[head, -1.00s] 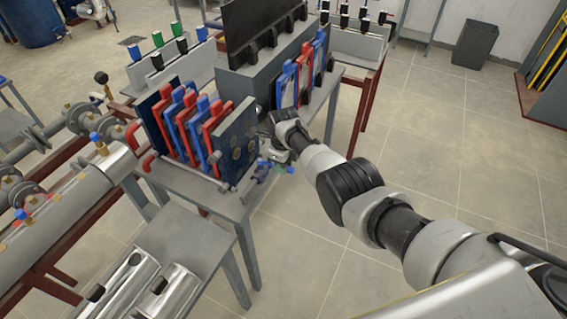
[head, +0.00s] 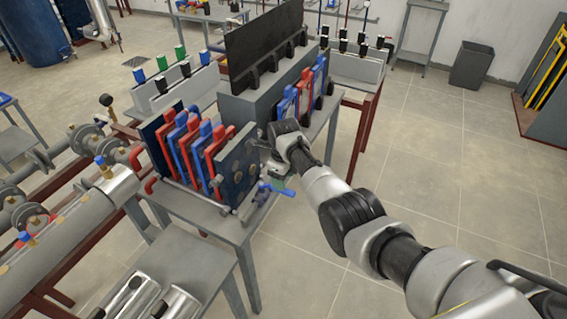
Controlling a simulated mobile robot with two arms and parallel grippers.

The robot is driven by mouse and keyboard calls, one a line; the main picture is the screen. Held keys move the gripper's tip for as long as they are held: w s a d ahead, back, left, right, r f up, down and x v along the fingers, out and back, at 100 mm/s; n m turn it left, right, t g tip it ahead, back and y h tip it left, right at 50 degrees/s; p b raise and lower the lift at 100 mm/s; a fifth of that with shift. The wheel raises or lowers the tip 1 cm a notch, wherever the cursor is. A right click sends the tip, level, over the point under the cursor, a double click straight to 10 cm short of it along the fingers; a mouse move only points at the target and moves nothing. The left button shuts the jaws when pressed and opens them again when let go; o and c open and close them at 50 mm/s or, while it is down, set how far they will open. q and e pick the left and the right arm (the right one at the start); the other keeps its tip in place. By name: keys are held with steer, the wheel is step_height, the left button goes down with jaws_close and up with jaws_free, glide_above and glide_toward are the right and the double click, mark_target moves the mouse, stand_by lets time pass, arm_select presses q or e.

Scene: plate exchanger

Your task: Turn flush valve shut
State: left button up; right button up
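A small valve with a blue lever handle (head: 277,189) sits low at the front right corner of the plate exchanger. Its lever points to the right in the picture. The plate exchanger, with red and blue plates (head: 187,143) behind a dark end plate (head: 238,162), stands on a grey table. My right arm comes in from the right, and its gripper (head: 272,167) is just above and behind the blue handle, close to the end plate. The fingers are small and partly hidden, and I cannot tell whether they touch the valve. My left gripper is not in view.
A grey bench (head: 200,262) with metal cylinders stands in front. Pipes with small blue-handled valves (head: 101,163) run at the left. More plates (head: 303,92) stand in a rack behind. The tiled floor (head: 440,190) at the right is clear.

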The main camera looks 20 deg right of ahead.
step_height(320, 180, up, 6)
stand_by(0.4)
